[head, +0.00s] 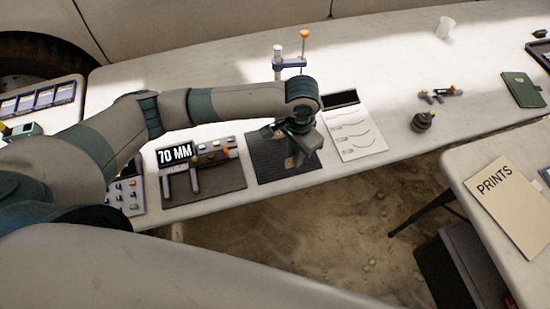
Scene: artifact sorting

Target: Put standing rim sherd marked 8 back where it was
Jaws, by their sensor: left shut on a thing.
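My left gripper (297,155) reaches in from the left and points down over a dark ribbed mat (268,172) on the long pale table. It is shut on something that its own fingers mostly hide. A small tan piece (289,162) shows at the fingertips, over the mat; it may be the rim sherd, but I cannot read a mark 8 on it. I cannot tell whether it touches the mat. My right gripper is not in view.
Left of the mat is a board (222,178) with a caliper-like tool and a "70 MM" display (175,155). Right is a white profile sheet (355,135). Behind the gripper rises a stand (278,65) with an orange-topped rod. A dark round object (422,122) stands farther right.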

